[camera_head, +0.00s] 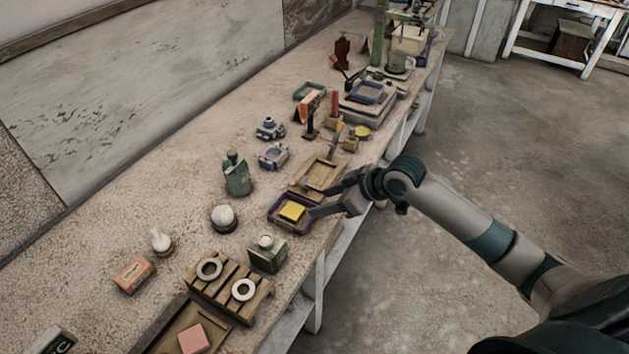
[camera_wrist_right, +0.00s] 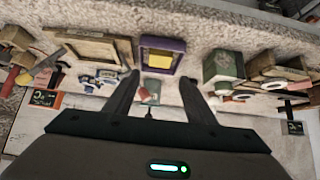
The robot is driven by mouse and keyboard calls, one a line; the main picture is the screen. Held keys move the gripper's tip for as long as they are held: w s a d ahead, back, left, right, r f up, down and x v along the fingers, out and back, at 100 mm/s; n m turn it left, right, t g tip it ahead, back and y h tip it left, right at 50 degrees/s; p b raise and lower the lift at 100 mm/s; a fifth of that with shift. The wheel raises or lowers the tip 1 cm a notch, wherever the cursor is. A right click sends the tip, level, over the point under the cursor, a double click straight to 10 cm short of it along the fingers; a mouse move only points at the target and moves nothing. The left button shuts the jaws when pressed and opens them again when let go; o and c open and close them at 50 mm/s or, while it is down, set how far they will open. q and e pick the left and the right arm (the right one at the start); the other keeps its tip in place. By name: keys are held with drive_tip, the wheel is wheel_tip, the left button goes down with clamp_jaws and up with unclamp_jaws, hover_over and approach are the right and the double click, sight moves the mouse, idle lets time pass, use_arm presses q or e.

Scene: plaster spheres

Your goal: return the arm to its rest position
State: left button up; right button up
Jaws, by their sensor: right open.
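My right arm comes in from the lower right in the head view. Its gripper (camera_head: 325,201) is over the front edge of the bench, close to a purple tray (camera_head: 274,217) with a yellow block (camera_head: 292,211) in it. In the right wrist view the two dark fingers (camera_wrist_right: 158,92) stand apart, with nothing gripped between them. The purple tray (camera_wrist_right: 177,46) and the yellow block (camera_wrist_right: 160,61) lie beyond the fingertips there. My left gripper is in neither view.
A wooden tray (camera_head: 325,174) lies just behind the purple tray. A green box (camera_head: 267,253), a slatted wooden rack (camera_head: 212,294) with white rings, a green bottle (camera_head: 237,176) and a white ball (camera_head: 223,217) stand nearby. Open floor (camera_head: 480,150) lies right of the bench.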

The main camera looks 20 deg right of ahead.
drive_tip(key=s+a+f+m+g+h, duration=0.1)
drive_tip(key=s+a+f, duration=0.2)
drive_tip(key=s+f, duration=0.35)
drive_tip(key=s+a+f+m+h, duration=0.1)
drive_tip(key=s+a+f, duration=0.25)
drive_tip(key=s, duration=0.65)
drive_tip(key=s+d+f+m+g+h, duration=0.1)
drive_tip(key=s+m+h, duration=0.1)
drive_tip(key=s, duration=0.6)
drive_tip(key=s+d+f+m+g+h, duration=0.1)
drive_tip(key=s+d+f+m, duration=0.1)
drive_tip(key=s, duration=0.7)
wheel_tip(320, 180, down, 30)
drive_tip(key=g+b, duration=0.2)
drive_tip(key=b, duration=0.1)
drive_tip(key=s+d+f+g+b, duration=0.1)
drive_tip(key=s+d+f+b, duration=0.2)
drive_tip(key=s+f, duration=1.6)
wheel_tip(320, 180, down, 3)
drive_tip(key=shift+r+n+h, duration=0.2)
drive_tip(key=shift+n+h, duration=0.1)
drive_tip(key=shift+n, duration=0.1)
